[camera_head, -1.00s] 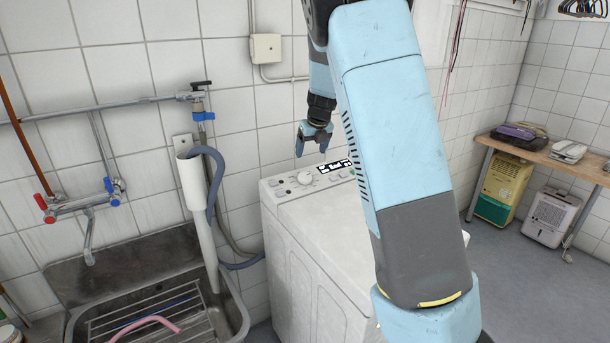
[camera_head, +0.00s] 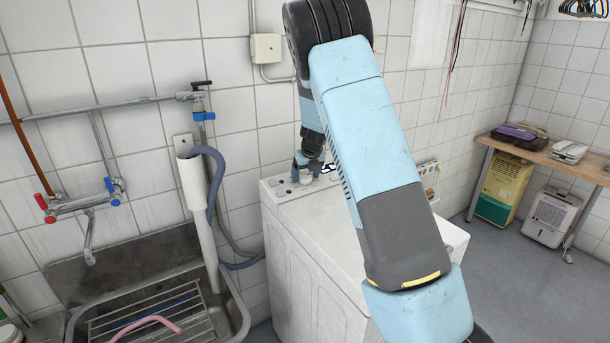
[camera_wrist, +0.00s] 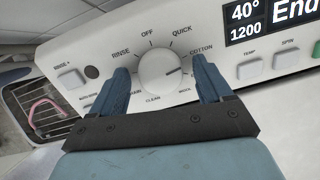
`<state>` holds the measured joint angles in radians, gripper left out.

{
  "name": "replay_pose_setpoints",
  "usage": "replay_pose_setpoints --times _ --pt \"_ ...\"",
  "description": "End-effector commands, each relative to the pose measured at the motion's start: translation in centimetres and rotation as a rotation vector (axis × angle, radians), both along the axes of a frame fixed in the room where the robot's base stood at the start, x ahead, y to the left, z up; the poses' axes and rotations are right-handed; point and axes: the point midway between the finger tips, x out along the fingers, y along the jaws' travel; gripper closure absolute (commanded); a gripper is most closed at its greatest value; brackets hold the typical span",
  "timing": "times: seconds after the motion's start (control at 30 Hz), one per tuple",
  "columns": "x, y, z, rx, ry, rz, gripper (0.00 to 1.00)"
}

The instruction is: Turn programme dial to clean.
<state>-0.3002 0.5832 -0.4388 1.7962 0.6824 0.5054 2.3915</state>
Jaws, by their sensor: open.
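The white programme dial (camera_wrist: 160,70) sits on the washing machine's panel in the wrist view. Labels around it include RINSE, OFF, QUICK, COTTON and CLEAN; CLEAN (camera_wrist: 153,99) is below it. The dial's dark mark points right, slightly up, a little below COTTON. My gripper (camera_wrist: 160,66) is open, with one blue finger on each side of the dial; I cannot tell whether they touch it. In the head view my gripper (camera_head: 307,175) is down at the panel of the washing machine (camera_head: 295,235) and hides the dial.
A display (camera_wrist: 258,18) reads 40° and 1200, with TEMP and SPIN buttons below. A RINSE+ button (camera_wrist: 71,78) is left of the dial. A steel sink (camera_head: 235,315) and grey hose (camera_head: 214,175) stand left of the machine. The tiled wall is close behind.

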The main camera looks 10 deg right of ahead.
Motion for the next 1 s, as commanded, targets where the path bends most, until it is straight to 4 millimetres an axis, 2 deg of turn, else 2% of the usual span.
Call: replay_pose_setpoints --times 0.2,0.77,1.0 --pt "0.0 -0.02 -0.01 0.0 0.0 0.0 0.22" --pt "-0.02 -0.08 0.0 0.0 0.0 -0.001 0.76" --pt "-0.04 -0.11 0.0 -0.004 -0.001 0.019 0.76"
